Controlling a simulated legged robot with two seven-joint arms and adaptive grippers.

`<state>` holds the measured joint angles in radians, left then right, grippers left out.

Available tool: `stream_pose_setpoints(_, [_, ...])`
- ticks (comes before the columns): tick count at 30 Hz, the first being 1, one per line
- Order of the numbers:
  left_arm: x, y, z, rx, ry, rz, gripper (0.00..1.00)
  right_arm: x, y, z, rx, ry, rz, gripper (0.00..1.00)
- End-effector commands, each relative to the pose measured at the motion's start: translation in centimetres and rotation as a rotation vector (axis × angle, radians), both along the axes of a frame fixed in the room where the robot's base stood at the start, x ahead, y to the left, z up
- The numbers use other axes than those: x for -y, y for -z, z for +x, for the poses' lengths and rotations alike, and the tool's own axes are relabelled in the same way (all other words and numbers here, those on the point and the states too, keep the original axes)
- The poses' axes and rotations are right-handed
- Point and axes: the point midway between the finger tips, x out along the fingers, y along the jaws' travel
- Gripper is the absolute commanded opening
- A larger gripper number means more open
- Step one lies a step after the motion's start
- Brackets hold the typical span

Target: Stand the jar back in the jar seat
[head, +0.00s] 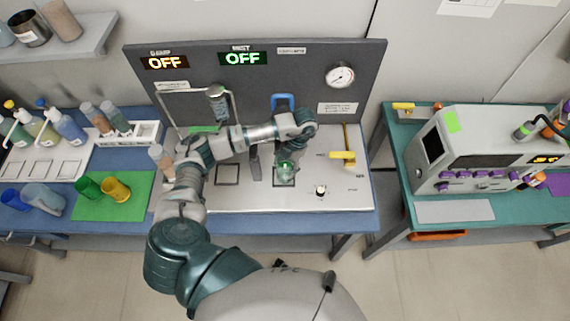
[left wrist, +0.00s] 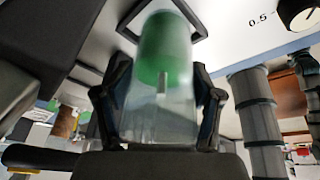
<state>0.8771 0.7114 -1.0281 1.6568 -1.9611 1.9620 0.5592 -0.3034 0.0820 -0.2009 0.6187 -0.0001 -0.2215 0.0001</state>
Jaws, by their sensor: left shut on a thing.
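The jar (head: 285,171) is a clear cylinder with green inside, over the right one of two dark square outlines on the grey panel top. My left gripper (head: 290,157) is shut on it from above and behind, partly hidden by my arm. In the left wrist view the jar (left wrist: 164,75) lies between both fingers, its far end overlapping a dark square frame (left wrist: 198,22), which looks like the jar seat. I cannot tell whether the jar touches the surface there. My right gripper is not in view.
The left square outline (head: 228,174) is empty. Two displays above read OFF. Bottles and cups fill the left bench.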

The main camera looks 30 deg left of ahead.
Motion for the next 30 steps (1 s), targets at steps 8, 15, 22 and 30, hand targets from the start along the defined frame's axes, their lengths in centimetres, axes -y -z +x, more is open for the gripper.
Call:
stream_pose_setpoints(8, [-0.2, 0.0, 0.0, 0.002, -0.002, -0.002, 0.06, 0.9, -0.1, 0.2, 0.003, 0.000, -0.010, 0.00])
stream_pose_setpoints(15, [0.0, 0.0, 0.0, 0.002, -0.001, -0.001, 0.97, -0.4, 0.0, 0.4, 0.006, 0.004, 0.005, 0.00])
stream_pose_setpoints(22, [0.2, 0.0, 0.0, 0.001, -0.001, 0.001, 0.97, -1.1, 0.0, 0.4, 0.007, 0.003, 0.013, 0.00])
stream_pose_setpoints(30, [0.2, -1.6, 0.7, 0.005, -0.002, -0.002, 0.97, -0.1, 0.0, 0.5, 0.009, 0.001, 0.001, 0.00])
